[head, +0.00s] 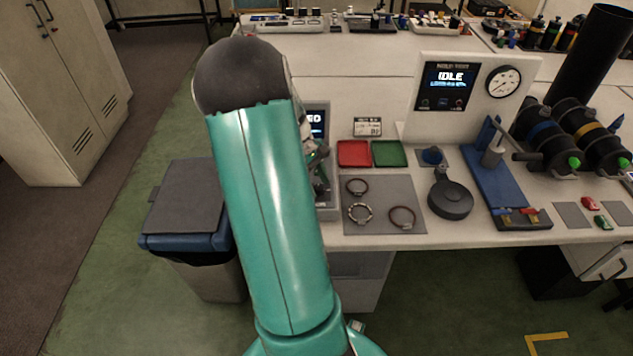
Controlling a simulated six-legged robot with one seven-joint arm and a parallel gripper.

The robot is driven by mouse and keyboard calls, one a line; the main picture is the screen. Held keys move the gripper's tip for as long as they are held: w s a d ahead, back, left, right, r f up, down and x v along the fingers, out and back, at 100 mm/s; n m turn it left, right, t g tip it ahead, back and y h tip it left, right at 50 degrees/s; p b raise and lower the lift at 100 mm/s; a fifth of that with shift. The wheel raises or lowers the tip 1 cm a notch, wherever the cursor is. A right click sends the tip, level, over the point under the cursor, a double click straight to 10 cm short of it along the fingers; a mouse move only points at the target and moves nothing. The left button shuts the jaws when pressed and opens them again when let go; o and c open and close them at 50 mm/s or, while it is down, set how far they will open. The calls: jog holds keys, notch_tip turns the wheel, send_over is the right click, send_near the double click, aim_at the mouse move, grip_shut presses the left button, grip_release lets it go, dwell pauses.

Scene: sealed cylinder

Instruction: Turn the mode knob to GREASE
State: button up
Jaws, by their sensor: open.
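I cannot make out a knob with a readable GREASE mark. A pale device with a small lit screen (317,122) stands at the left of the bench, and my arm hides most of it. A black panel (446,86) reading IDLE, with small controls under its text, is on the upright white board. My teal arm rises through the middle of the head view. My gripper (318,172) shows only in part behind the arm, in front of the pale device; it is open, its fingertips mostly hidden.
A red tray (353,153) and a green tray (390,154) lie behind a grey mat (385,222) with three rings. A black round fixture (451,199), a blue stand (497,180) and black cylinders (545,137) fill the right. A lidded bin (190,205) stands left.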

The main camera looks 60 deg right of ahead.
jog(key=shift+f, duration=0.1)
jog(key=c, duration=1)
jog(key=shift+m, duration=0.3)
jog(key=m+y, duration=0.1)
jog(key=m, duration=0.2)
jog(key=shift+d+m+t, duration=0.15)
jog(key=shift+m+t, duration=0.15)
jog(key=shift+t, duration=0.1)
jog(key=m+y, duration=0.1)
jog(key=m, duration=0.1)
jog(key=m+t, duration=0.1)
jog(key=m, duration=0.1)
jog(key=shift+s+d+m+y, duration=0.1)
jog(key=shift+m+y, duration=0.2)
jog(key=shift+y, duration=0.1)
jog(key=m, duration=0.2)
jog(key=m+t, duration=0.1)
jog(key=m, duration=0.1)
jog(key=shift+s+t+y, duration=0.1)
jog(key=shift+t+y, duration=0.2)
jog(key=shift+y, duration=0.1)
jog(key=m+t, duration=0.1)
jog(key=m, duration=0.4)
jog(key=shift+s+d+t, duration=0.1)
jog(key=shift+s+t, duration=0.05)
jog(key=shift+t, duration=0.25)
